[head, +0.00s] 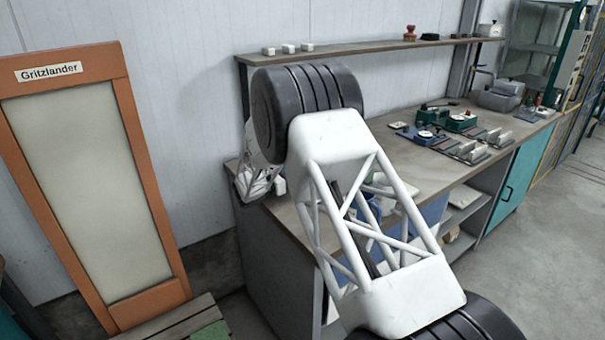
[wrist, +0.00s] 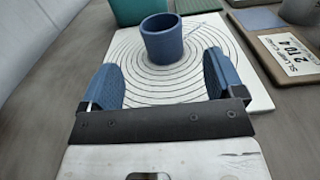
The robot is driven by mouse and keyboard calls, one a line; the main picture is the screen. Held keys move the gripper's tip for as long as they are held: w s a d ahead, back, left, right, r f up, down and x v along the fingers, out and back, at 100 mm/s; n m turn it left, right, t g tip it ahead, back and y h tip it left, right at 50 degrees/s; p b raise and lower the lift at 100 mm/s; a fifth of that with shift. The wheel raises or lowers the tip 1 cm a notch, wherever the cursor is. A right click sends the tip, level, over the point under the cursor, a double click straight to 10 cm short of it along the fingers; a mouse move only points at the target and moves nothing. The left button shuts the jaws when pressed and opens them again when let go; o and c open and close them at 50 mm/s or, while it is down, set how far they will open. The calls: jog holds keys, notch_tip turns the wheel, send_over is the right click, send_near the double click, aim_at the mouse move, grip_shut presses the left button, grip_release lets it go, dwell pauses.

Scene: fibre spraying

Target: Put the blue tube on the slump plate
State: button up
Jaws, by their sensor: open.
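In the wrist view a short blue tube (wrist: 163,40) stands upright on a white plate with concentric dark rings, the slump plate (wrist: 128,98). The tube is near the middle of the rings. My gripper (wrist: 165,75) is open, with its two blue fingers apart and nothing between them. The tube is just beyond the fingertips and clear of them. In the head view my own arm covers most of the near bench, and only a bit of blue (head: 368,208) shows through its frame. The fingertips do not show there.
A green container (wrist: 138,8) stands behind the tube. A brown-framed board with a label (wrist: 290,52) lies right of the plate. Several green and grey devices (head: 460,122) stand farther along the bench (head: 400,160). A shelf (head: 370,46) runs above, and an orange-framed panel (head: 130,150) leans left.

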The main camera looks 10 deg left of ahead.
jog(key=shift+v, duration=1.75)
jog(key=shift+d+r, duration=0.1)
jog(key=shift+d, duration=0.05)
jog(key=s+d+r+m+g, duration=0.3)
jog(key=s+d+r, duration=0.2)
jog(key=d, duration=0.3)
jog(key=s+d+r+m+g+y, duration=0.1)
jog(key=s+d+r+m+g, duration=0.3)
jog(key=d, duration=0.5)
jog(key=s+d+r+m+g, duration=0.1)
jog(key=s+d+r+m, duration=0.2)
jog(key=s+d+r, duration=0.4)
jog(key=s+d+r+m+g+y, duration=0.35)
jog(key=s+d+m, duration=0.25)
jog(key=s+d, duration=0.65)
jog(key=s+d+m+y, duration=0.1)
jog(key=s+m+y, duration=0.1)
jog(key=s, duration=0.8)
jog(key=s+d+m+t+y, duration=0.1)
jog(key=s+m, duration=0.4)
jog(key=s, duration=0.5)
jog(key=s+d+m+y, duration=0.2)
jog(key=s+m+y, duration=0.2)
jog(key=s, duration=0.6)
jog(key=shift+s+d+y, duration=0.2)
jog(key=shift+d+y, duration=0.2)
jog(key=shift+y, duration=0.25)
